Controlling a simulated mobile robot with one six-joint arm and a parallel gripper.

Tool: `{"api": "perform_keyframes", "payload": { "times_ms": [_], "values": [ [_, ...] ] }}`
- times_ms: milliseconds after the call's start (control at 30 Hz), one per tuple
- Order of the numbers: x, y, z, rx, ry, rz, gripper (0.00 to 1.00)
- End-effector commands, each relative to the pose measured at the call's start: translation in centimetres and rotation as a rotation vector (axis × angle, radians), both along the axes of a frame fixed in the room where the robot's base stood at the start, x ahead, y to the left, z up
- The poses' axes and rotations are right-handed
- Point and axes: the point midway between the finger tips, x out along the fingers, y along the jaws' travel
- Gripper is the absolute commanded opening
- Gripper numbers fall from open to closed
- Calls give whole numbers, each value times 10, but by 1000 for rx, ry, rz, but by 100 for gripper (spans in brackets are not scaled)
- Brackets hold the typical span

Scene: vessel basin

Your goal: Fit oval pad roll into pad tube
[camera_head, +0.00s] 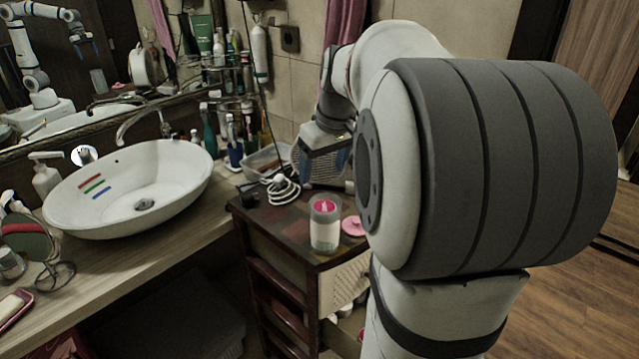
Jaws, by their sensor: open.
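A clear pad tube (325,234) stands upright on the small dark cabinet. White shows in its lower part and a pink round face in its upper part. This looks like a pad roll inside, but I cannot tell its exact fit or depth. A flat pink disc (353,226), perhaps a lid, lies just right of the tube, partly hidden by my arm. My gripper (322,176) is above the back of the cabinet, behind the tube and apart from it. Its blue fingers are spread, and I see nothing held between them.
The cabinet top (283,220) has bare room left of the tube. A coiled white cable (283,190) and a clear bin (264,162) sit behind. The white basin (135,188) and several bottles stand on the wooden counter at left. My arm hides the right side.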

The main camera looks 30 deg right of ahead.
Motion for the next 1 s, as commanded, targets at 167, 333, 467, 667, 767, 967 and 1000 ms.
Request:
{"api": "perform_keyframes", "payload": {
  "times_ms": [167,333,467,667,767,967,1000],
  "values": [
    [-8,-2,32,-1,-4,-1,72],
    [-12,-2,46,-1,-4,-1,72],
    [-14,2,48,-1,-3,1,72],
    [-50,55,16,-2,10,-33,72],
    [-85,91,-14,-3,15,-64,72],
    [-147,133,-71,-5,12,-113,72],
    [-156,138,-78,-4,11,-119,72]
  ]
}}
